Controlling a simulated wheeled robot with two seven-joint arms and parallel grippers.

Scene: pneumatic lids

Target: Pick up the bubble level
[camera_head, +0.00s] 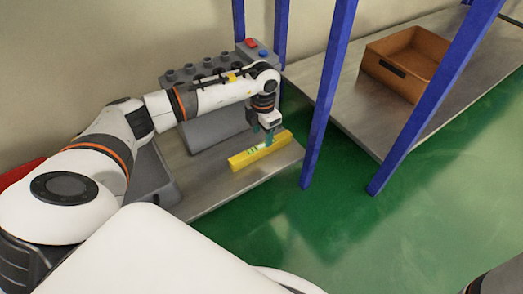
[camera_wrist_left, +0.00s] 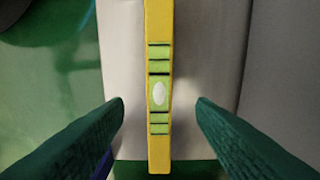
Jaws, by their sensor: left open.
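The yellow bubble level (camera_head: 243,159) lies on the grey table top near its front right corner in the head view. It has a green vial window. In the left wrist view the bubble level (camera_wrist_left: 158,55) runs upright through the middle of the picture. My left gripper (camera_head: 267,135) is open over the level. Its two dark green fingers show in the left wrist view (camera_wrist_left: 160,105), one on each side of the level, with a gap on both sides. My right gripper is not in view.
A grey machine (camera_head: 208,66) with several knobs and a red and a blue button stands behind my left arm. Blue posts (camera_head: 328,95) rise right of the table. A brown crate (camera_head: 388,72) sits on another table (camera_head: 345,105). Green floor (camera_head: 290,225) lies in front.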

